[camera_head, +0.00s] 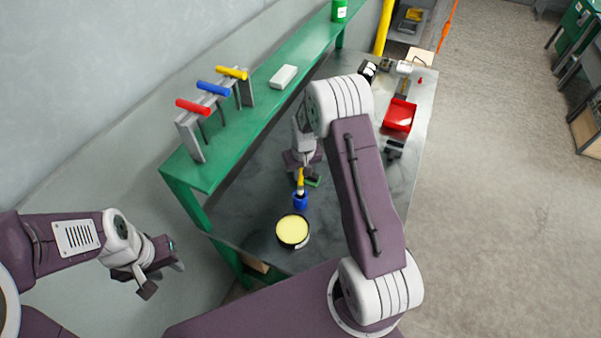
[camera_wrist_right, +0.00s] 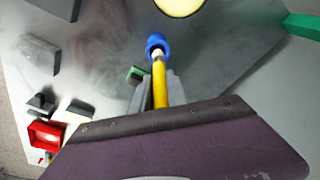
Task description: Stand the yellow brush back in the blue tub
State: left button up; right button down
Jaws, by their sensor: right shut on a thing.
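The blue tub (camera_head: 300,203) stands on the grey bench top, and it also shows in the right wrist view (camera_wrist_right: 156,42). The yellow brush (camera_head: 300,176) is in my right gripper (camera_head: 302,168). In the right wrist view the brush's yellow handle (camera_wrist_right: 160,88) runs between the fingers (camera_wrist_right: 160,92), with its pale end towards the tub. That end overlaps the tub's rim in both views; I cannot tell whether it is inside or just above it. My left gripper (camera_head: 163,275) is open and empty, left of the bench.
A round container with a yellow top (camera_head: 292,230) stands close to the tub. A small green block (camera_head: 313,182) lies beside the right gripper. A red bin (camera_head: 399,115) and dark blocks are farther along the bench. A green shelf (camera_head: 260,100) with coloured-handled tools runs along the left.

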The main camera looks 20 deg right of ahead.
aim_at(300, 188)
jog(key=shift+f+b, duration=2.75)
jog(key=shift+f, duration=0.85)
jog(key=c, duration=1.2)
grip_release()
jog(key=shift+r, duration=0.1)
jog(key=shift+c, duration=0.2)
jog(key=shift+r, duration=0.4)
jog(key=r, duration=0.2)
jog(key=s+r+b, duration=0.1)
jog(key=r, duration=0.2)
jog(key=r+b, duration=0.1)
jog(key=r, duration=0.2)
jog(key=shift+s+r, duration=0.1)
jog(key=shift+s, duration=0.15)
jog(key=shift+w, duration=0.1)
